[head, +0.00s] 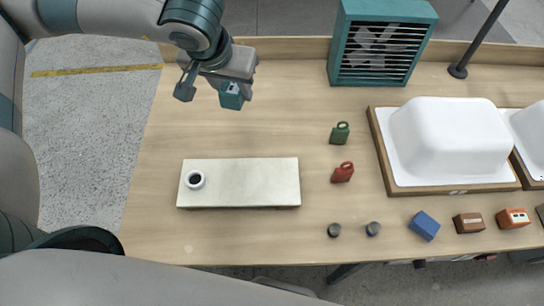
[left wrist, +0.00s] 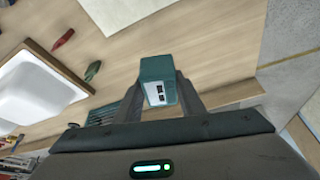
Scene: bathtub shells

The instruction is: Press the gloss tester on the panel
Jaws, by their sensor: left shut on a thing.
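My left gripper (head: 229,85) is shut on a small teal box, which looks like the gloss tester (head: 231,97). In the left wrist view the gloss tester (left wrist: 157,80) sits between the fingers, with a pale face bearing two dark windows. The pale flat panel (head: 250,182) lies on the workbench, nearer the front than the gripper. A white ring with a dark centre (head: 195,180) sits at the panel's left end. The gloss tester is apart from the panel, toward the back of the bench. My right gripper is not in view.
A white tub shell (head: 450,135) stands in a wooden frame farther right. A teal fan box (head: 380,45) stands behind. Two dark knobs (head: 334,230) and several small blocks line the front.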

